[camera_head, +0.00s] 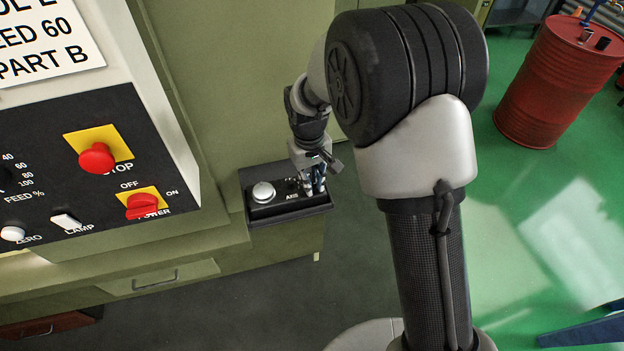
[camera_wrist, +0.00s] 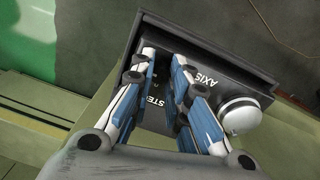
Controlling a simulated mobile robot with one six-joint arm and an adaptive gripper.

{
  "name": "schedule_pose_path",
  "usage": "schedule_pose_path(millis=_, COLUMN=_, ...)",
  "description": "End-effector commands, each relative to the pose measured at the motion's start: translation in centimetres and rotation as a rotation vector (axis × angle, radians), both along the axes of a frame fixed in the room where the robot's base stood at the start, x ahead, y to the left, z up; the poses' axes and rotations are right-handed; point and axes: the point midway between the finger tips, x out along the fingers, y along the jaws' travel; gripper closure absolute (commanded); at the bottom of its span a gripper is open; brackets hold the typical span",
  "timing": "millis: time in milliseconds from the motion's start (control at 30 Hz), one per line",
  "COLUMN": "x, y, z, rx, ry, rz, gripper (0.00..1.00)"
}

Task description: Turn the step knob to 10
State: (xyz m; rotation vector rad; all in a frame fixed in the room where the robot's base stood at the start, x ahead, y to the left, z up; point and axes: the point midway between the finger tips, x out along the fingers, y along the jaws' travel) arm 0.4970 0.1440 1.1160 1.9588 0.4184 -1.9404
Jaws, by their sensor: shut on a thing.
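A small black control box (camera_head: 285,211) with AXIS and STEP labels stands out from the green machine. It also shows in the wrist view (camera_wrist: 245,78). My gripper (camera_head: 315,183) is down at the right end of the box. In the wrist view, my gripper (camera_wrist: 165,64) has its blue-padded fingers on both sides of the STEP spot, shut on the step knob. The knob is mostly hidden between the fingers, and its pointer and scale numbers cannot be read. A few marks show near the STEP label (camera_wrist: 153,101).
A round silver button (camera_head: 263,192) sits at the left end of the box, close to my fingers in the wrist view (camera_wrist: 239,116). The machine panel with a red stop button (camera_head: 97,158) and red power switch (camera_head: 142,205) is at left. A red drum (camera_head: 566,82) stands far right.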

Motion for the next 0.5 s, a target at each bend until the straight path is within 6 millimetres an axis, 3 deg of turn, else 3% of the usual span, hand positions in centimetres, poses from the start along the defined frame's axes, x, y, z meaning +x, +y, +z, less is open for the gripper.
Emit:
schedule_pose_path(millis=133, x=0.02, y=0.01, z=0.02, rx=0.0, ry=-0.001, rz=-0.001, gripper=1.0)
schedule_pose_path(millis=167, x=0.01, y=0.02, z=0.02, rx=0.0, ry=-0.001, rz=-0.001, gripper=0.82)
schedule_pose_path(millis=500, x=0.01, y=0.0, z=0.01, rx=0.0, ry=0.0, rz=0.0, gripper=0.62)
